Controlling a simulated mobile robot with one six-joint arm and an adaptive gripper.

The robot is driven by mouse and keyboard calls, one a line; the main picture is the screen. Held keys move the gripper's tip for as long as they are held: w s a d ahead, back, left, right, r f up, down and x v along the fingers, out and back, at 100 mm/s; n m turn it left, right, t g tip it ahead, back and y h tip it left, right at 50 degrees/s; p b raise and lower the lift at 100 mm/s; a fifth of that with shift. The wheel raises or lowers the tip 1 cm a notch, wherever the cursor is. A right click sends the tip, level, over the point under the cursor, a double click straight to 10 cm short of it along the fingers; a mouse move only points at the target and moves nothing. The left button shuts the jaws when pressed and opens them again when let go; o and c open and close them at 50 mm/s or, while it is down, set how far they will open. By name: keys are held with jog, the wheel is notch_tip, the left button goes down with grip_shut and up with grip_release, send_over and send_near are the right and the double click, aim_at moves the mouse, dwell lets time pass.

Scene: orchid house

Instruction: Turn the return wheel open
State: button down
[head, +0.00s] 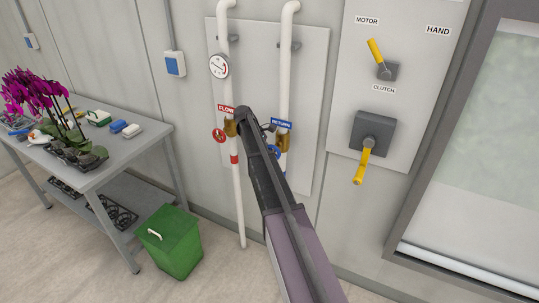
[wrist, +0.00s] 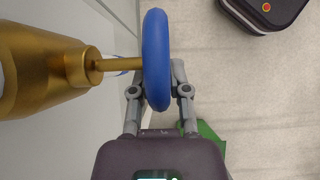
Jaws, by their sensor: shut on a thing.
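The return wheel is a blue ring, seen edge-on in the wrist view (wrist: 157,50), on a stem from a brass valve body (wrist: 40,70). In the head view only part of the blue wheel (head: 274,153) shows beside my arm, below the blue RETURN label (head: 281,124) on the right white pipe. My gripper (wrist: 160,85) has one finger on each side of the wheel's rim and is shut on it. In the head view my arm hides most of the gripper and part of the valve.
Left of my arm, the flow pipe has a red wheel (head: 219,135) and a gauge (head: 218,66). A panel with a yellow clutch handle (head: 361,167) is to the right. A green bin (head: 170,243) and an orchid table (head: 150,140) stand at left.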

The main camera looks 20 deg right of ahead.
jog(key=c, duration=0.6)
grip_release()
jog(key=shift+r+t+y+p, duration=0.15)
jog(key=shift+t+y+p, duration=0.2)
jog(key=shift+p, duration=0.2)
